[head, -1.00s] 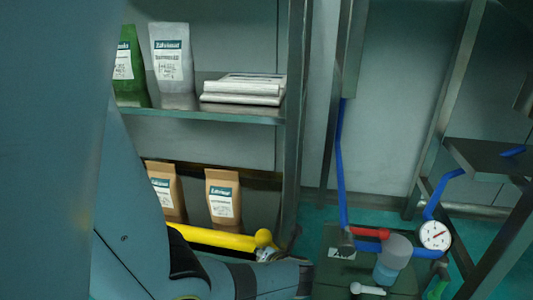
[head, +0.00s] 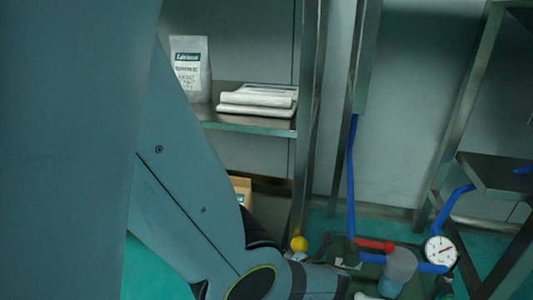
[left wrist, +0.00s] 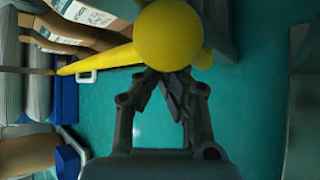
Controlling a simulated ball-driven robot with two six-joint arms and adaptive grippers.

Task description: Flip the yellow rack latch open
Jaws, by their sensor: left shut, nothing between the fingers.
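The yellow rack latch shows in the head view as its round knob (head: 299,243), in front of the foot of a rack post. My left arm hides its bar there. In the left wrist view the knob (left wrist: 170,33) is large, and the yellow bar (left wrist: 100,59) tapers away to the left. My left gripper (left wrist: 168,76) is shut and empty. Its fingertips are just below the knob in that view; I cannot tell whether they touch it. My right gripper is not in view.
The rack shelf (head: 240,122) holds a grey pouch (head: 190,68) and a white stack (head: 258,99). A brown pouch (head: 241,190) is partly hidden below. At right are a pressure gauge (head: 440,250), a red handle (head: 375,245) and a blue pipe (head: 351,180). Green floor (left wrist: 240,120) is clear.

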